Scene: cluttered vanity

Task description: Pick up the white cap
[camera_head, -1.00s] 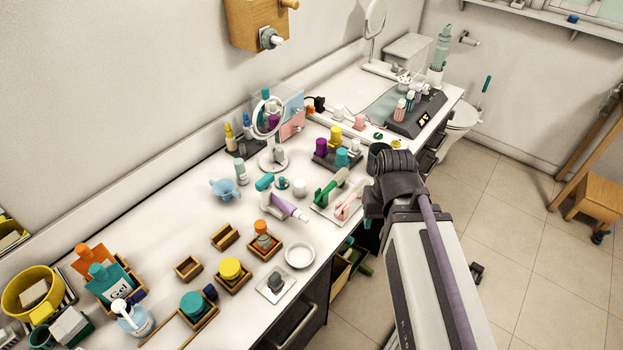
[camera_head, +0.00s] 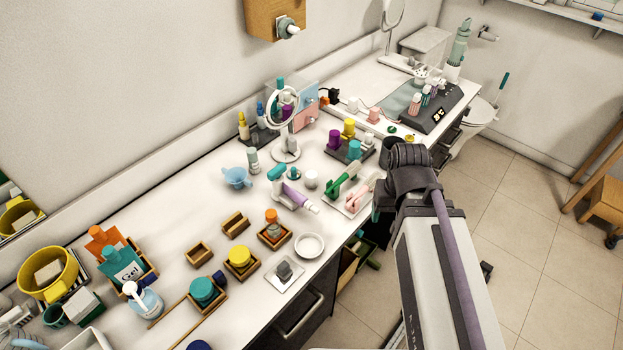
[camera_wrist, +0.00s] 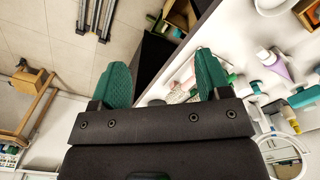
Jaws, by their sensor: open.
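A small white cylindrical cap (camera_head: 311,179) stands on the white counter in the head view, right of the teal-and-purple items and left of the green-handled tool. I cannot make it out for certain in the wrist view. My gripper (camera_wrist: 162,72) shows two green fingers spread wide apart with nothing between them. They hang over the counter's front edge and the floor. In the head view my arm's dark wrist is to the right of the cap, clearly apart from it, and the fingers are hidden.
A purple tube (camera_head: 300,199) lies close in front of the cap. A green-handled tool (camera_head: 342,180) and a pink one (camera_head: 361,193) lie to its right. A round mirror (camera_head: 283,107) stands behind. A white dish (camera_head: 310,245) and several wooden boxes stand nearer the left.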

